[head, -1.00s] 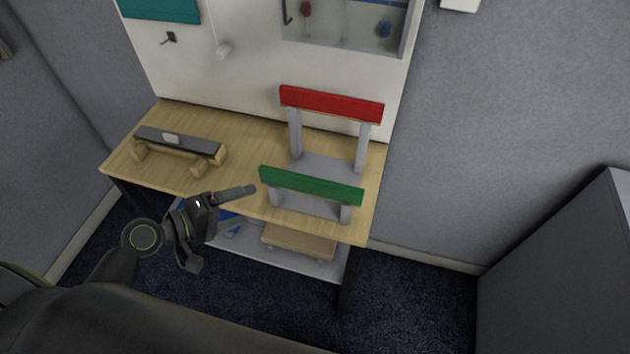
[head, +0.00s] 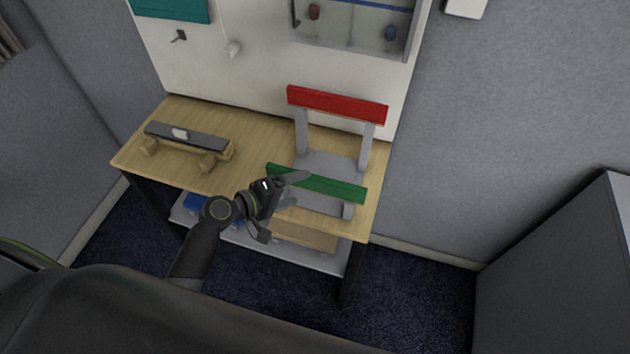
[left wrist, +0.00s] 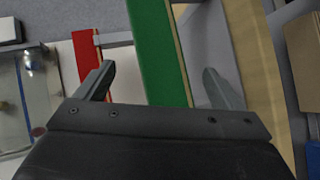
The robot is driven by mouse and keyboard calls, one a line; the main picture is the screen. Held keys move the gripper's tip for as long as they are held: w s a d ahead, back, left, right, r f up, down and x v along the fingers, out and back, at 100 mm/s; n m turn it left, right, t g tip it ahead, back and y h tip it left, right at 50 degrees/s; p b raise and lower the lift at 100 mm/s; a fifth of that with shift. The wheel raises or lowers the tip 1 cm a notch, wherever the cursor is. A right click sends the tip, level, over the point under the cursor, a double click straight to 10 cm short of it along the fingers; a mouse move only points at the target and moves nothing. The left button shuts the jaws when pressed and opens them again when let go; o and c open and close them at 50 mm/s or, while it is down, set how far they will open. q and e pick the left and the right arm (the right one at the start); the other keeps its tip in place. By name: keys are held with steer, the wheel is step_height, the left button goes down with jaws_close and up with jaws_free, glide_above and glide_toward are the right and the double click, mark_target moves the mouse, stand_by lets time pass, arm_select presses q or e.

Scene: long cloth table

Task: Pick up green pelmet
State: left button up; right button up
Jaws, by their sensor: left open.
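The green pelmet (head: 330,187) is a long green bar resting across the front posts of a grey stand (head: 333,167) on the table. My left gripper (head: 286,203) is open at the left part of the pelmet, and one finger shows over its top edge. In the left wrist view the green pelmet (left wrist: 158,52) runs between the two spread fingers of the left gripper (left wrist: 157,88), with gaps on both sides. The pelmet's left part is partly hidden by the gripper in the head view. My right gripper is not in view.
A red bar (head: 337,104) sits on the taller rear posts of the stand. A grey-topped bar on wooden cradles (head: 187,137) stands at the table's left. The wooden tabletop (head: 252,145) is clear between them. A lower shelf (head: 255,238) holds a wooden board and blue items.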

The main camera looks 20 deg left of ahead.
mark_target(311, 185)
arm_select(q)
steer(key=p+x, duration=0.1)
steer(key=x, duration=0.2)
steer(key=shift+d, duration=0.25)
steer(key=shift+w+d+f, duration=0.25)
steer(key=shift+w+d, duration=0.1)
steer(key=shift+w, duration=0.2)
steer(key=c, duration=1.1)
steer(key=shift+r, duration=0.2)
